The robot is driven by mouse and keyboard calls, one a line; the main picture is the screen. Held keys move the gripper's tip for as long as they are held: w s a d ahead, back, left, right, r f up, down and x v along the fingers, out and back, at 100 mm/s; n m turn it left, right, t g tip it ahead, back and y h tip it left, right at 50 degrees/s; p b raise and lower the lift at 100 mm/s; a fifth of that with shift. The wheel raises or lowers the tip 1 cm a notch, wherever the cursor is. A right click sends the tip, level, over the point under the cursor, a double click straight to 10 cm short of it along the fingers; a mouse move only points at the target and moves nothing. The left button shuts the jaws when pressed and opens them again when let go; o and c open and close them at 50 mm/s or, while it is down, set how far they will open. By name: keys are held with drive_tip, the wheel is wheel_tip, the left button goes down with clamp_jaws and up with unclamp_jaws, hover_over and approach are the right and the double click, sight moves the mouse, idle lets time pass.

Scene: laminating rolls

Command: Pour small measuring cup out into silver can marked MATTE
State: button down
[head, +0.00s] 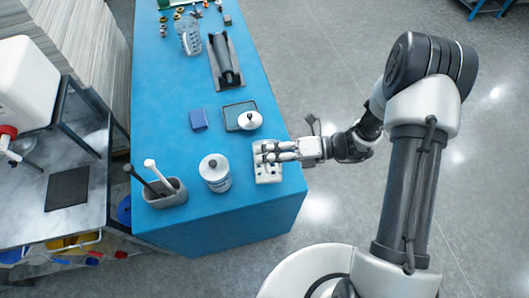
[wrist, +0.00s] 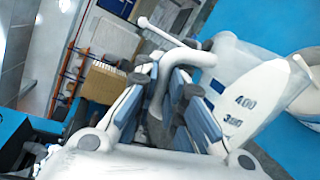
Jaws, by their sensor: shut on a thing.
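My gripper (head: 262,150) is near the right edge of the blue table, low over it. In the wrist view its fingers (wrist: 170,105) are shut around the curved handle of a pale, translucent measuring cup (wrist: 235,95) with dark marks reading 400 and 350. A second silver, knobbed round thing (head: 250,121) sits behind my gripper. I cannot tell which is marked MATTE.
A grey holder (head: 168,194) with upright tools stands front left. The left middle of the table is clear.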

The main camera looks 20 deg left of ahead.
drive_tip(key=shift+w+a+r+m+p, duration=0.35)
drive_tip(key=shift+w+r+m+p, duration=0.35)
drive_tip(key=shift+p, duration=0.3)
drive_tip(key=shift+w, duration=0.15)
drive_tip(key=shift+w, duration=0.1)
idle(0.8)
drive_tip(key=shift+w+a+r+m+p, duration=0.2)
drive_tip(key=shift+w+m+p, duration=0.15)
drive_tip(key=shift+m+p, duration=0.05)
drive_tip(key=shift+w+a+r+m+p, duration=0.15)
drive_tip(key=shift+w+r+m+p, duration=0.05)
drive_tip(key=shift+w+m+p, duration=0.2)
drive_tip(key=shift+w, duration=0.1)
drive_tip(key=shift+w+a+r, duration=0.1)
idle(0.9)
drive_tip(key=shift+w+a+r+m+g+p, duration=0.15)
drive_tip(key=shift+w+a+m+g+p, duration=0.1)
drive_tip(key=shift+w+m, duration=0.25)
drive_tip(key=shift+w+a+r+m+g+p, duration=0.15)
drive_tip(key=shift+w+m+p, duration=0.1)
drive_tip(key=shift+w+m, duration=0.2)
